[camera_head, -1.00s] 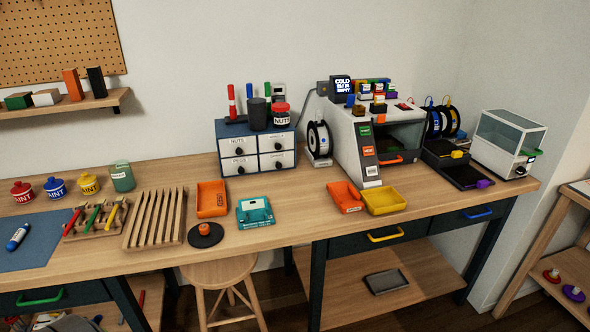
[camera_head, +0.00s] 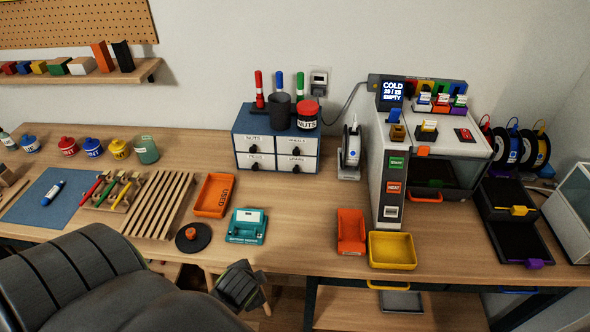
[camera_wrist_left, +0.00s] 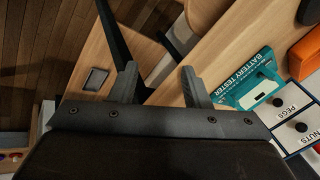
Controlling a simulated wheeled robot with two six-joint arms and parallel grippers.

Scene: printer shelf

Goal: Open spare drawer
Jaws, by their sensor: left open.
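The small blue drawer cabinet (camera_head: 277,122) with white fronts stands against the wall in the head view. Its lower right drawer (camera_head: 296,164) appears to be labelled spare, has a dark knob and is shut, as are the other drawers. My left gripper (camera_head: 240,286) is at the table's front edge, in front of the cabinet and well apart from it. In the left wrist view its two fingers (camera_wrist_left: 160,84) are spread with nothing between them. The cabinet's pegs drawer (camera_wrist_left: 290,112) shows at the lower right there; the spare drawer does not. My right gripper is not in view.
A dark cup (camera_head: 279,112) and a red-lidded jar (camera_head: 307,114) stand on the cabinet.

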